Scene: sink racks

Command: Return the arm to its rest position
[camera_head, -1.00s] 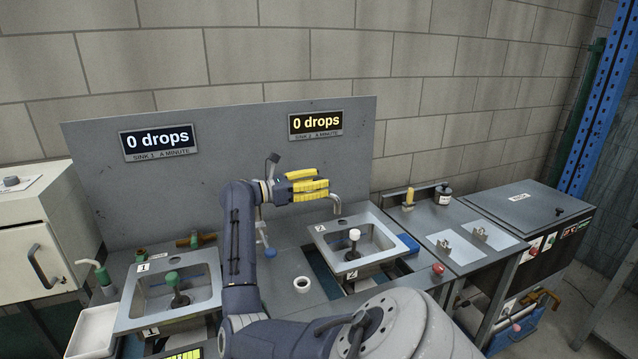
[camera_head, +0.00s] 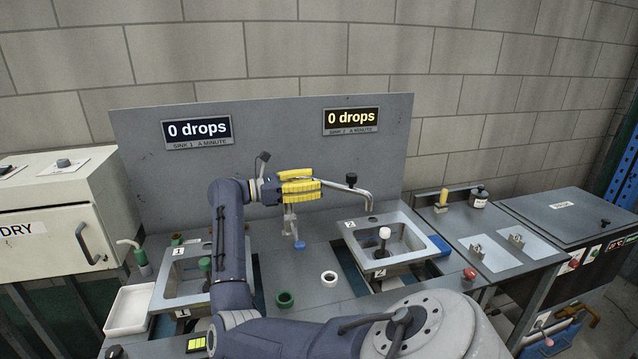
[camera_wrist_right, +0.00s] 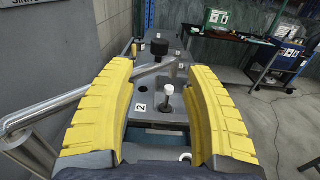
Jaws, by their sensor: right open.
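My right gripper (camera_head: 300,186) has yellow padded fingers and hangs in front of the grey backboard, between the two sinks and left of the sink 2 faucet (camera_head: 352,188). In the right wrist view its two yellow fingers (camera_wrist_right: 165,110) stand wide apart with nothing between them. Beyond the gap lie sink 2 and its white-topped plug (camera_wrist_right: 169,90). My right arm rises in front of sink 1 and hides part of it. My left gripper does not show.
Sink 1 (camera_head: 170,302) is at left and sink 2 (camera_head: 425,250) at right. A white ring (camera_head: 329,278) and a green ring (camera_head: 285,299) lie on the counter between them. A white tray (camera_head: 128,310) and a dry cabinet (camera_head: 45,245) stand at left. Both displays read 0 drops.

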